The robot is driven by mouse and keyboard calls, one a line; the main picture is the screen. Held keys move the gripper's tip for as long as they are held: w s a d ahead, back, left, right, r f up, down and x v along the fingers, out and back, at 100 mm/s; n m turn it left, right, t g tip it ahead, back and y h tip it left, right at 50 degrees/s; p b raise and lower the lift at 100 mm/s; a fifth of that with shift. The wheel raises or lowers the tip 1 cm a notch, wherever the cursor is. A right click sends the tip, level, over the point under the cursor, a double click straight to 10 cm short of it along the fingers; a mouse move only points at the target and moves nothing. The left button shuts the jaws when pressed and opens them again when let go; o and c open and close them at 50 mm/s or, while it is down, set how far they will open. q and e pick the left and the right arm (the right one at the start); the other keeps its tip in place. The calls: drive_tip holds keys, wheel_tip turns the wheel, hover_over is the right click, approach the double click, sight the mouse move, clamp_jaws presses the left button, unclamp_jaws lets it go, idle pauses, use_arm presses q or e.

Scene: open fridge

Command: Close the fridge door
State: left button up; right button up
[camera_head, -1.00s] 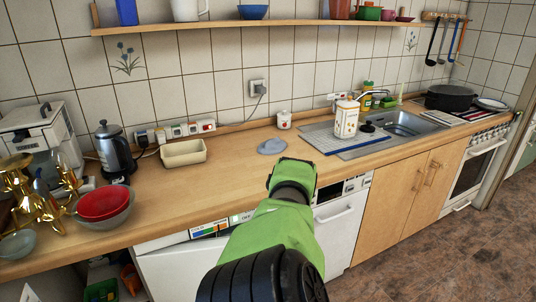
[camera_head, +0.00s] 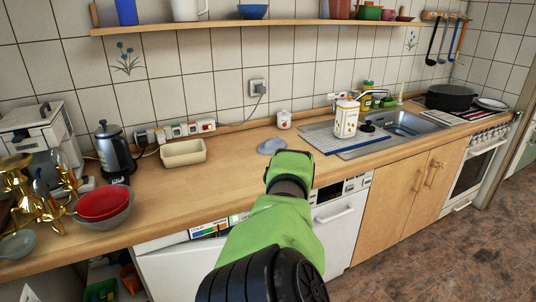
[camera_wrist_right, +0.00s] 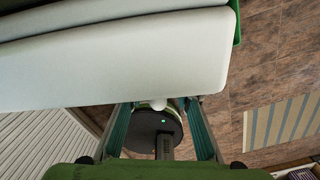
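A broad white panel with a rounded corner (camera_wrist_right: 130,60) fills the upper part of the right wrist view; it looks like the fridge door, seen close up. My right gripper (camera_wrist_right: 158,104) has its two teal fingers spread apart, with nothing held between them. The fingertips reach the panel's lower edge; I cannot tell whether they touch it. In the head view no fridge door can be made out for sure. A green and black arm of mine stands in the middle there, with no fingers showing. My left gripper is not in view.
A wooden counter (camera_head: 225,190) runs across the head view, with a kettle (camera_head: 113,150), red bowl (camera_head: 104,202) and beige tray (camera_head: 184,153) on it. White appliances (camera_head: 340,235) stand below. Brown tiled floor (camera_head: 415,265) is clear at the lower right.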

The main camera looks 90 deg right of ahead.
drive_tip(key=shift+r, duration=5.2)
drive_tip(key=shift+c, duration=0.2)
